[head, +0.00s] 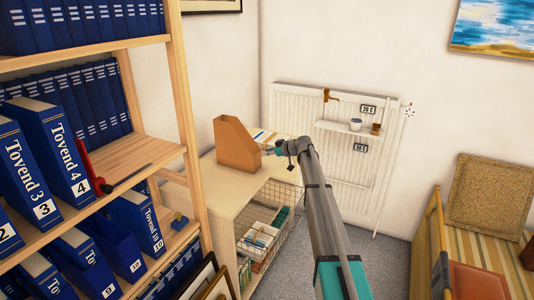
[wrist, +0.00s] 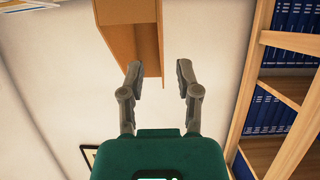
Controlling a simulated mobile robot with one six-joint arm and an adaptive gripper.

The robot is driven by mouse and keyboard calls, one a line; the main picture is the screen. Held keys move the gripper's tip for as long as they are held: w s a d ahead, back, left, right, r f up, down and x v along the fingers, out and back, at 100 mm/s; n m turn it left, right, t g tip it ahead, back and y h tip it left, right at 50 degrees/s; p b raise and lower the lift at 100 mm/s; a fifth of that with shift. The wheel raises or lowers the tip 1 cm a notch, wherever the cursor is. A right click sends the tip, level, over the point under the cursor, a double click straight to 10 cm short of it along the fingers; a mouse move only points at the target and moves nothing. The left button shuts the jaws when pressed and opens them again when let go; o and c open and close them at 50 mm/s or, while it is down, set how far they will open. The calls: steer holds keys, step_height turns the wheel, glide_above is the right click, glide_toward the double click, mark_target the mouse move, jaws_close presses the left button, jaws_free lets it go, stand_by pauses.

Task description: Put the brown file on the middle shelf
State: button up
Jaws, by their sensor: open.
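The brown file (head: 237,147) stands upright on top of the low wooden cabinet (head: 207,171) in the head view. It also shows at the top of the wrist view (wrist: 128,32). My gripper (head: 268,152) is at the file's right side. In the wrist view my gripper (wrist: 159,68) is open, with the file's edge ahead of and partly between the fingertips. I cannot tell whether they touch it. The middle shelf (head: 135,157) is on the wooden bookcase at the left, with blue binders on its left part and a bare stretch at its right end.
A red and black object (head: 97,182) lies at the middle shelf's front edge. The bookcase upright (head: 186,110) stands between shelf and cabinet. A wire basket (head: 268,222) is in the cabinet's open side. A radiator (head: 290,105) is behind. Framed pictures (head: 208,285) lean below.

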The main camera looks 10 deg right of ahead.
steer(key=s+a+f+m+g+h, duration=0.1)
steer(key=s+a+f+g+h, duration=0.15)
steer(key=s, duration=0.65)
steer(key=s+a+f+m+g+h, duration=0.1)
steer(key=s+f+m, duration=0.15)
steer(key=s, duration=0.65)
steer(key=s+a+f+m+g+h, duration=0.1)
steer(key=s+a+f+g, duration=0.15)
steer(key=s, duration=0.65)
steer(key=s+d+f+m+g+h, duration=0.1)
steer(key=s+d+f+m+h, duration=0.1)
steer(key=s, duration=1.1)
steer(key=s+d+f+m+g+h, duration=0.1)
steer(key=s+m+h, duration=0.3)
steer(key=s, duration=0.8)
steer(key=shift+s+d+f, duration=0.4)
steer(key=shift+d+f, duration=0.1)
steer(key=shift+d, duration=0.05)
steer(key=shift+o, duration=0.2)
